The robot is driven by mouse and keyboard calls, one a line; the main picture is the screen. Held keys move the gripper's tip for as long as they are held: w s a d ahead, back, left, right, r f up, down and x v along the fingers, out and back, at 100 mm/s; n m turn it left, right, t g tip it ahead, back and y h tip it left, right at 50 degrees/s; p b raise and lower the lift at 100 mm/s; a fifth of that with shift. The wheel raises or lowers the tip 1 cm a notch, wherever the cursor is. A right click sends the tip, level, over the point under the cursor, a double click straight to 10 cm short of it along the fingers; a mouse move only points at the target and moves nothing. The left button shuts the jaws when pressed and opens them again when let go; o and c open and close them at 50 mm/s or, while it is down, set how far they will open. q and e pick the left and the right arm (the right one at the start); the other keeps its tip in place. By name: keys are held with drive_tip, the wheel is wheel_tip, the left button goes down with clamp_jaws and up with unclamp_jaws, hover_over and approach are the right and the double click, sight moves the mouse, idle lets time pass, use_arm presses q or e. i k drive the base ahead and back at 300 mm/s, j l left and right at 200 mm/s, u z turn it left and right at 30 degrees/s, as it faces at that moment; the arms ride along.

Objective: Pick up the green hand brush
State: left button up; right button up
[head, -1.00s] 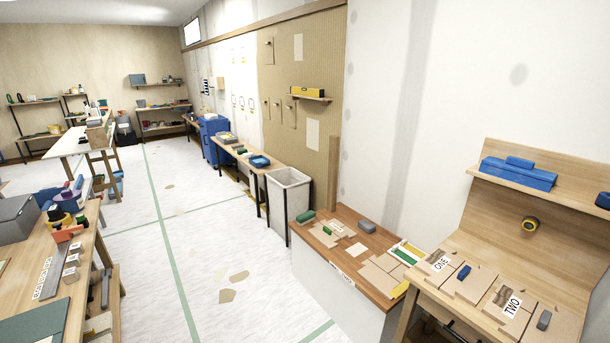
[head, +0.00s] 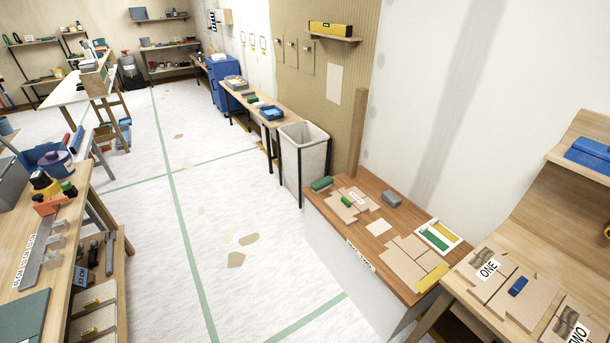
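Several green things show, and I cannot tell surely which is the hand brush. A green block-like piece (head: 321,184) lies at the far left corner of the wooden-topped counter (head: 385,185). A smaller green piece (head: 346,200) sits on tan boards beside it. A white-framed tray (head: 453,241) on the same counter holds a flat green piece (head: 435,238). Neither of my grippers is in view.
A bench (head: 525,270) with boards marked ONE and TWO stands at the lower right. A grey bin (head: 303,155) stands beyond the counter. A cluttered workbench (head: 70,250) is at the left.

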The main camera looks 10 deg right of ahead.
sight(320, 186)
drive_tip(key=i+u, duration=0.6)
drive_tip(key=i, duration=1)
drive_tip(key=i+j+z, duration=0.15)
drive_tip(key=i+z, duration=0.25)
drive_tip(key=i+j+z, duration=1.1)
drive_tip(key=j+z, duration=0.2)
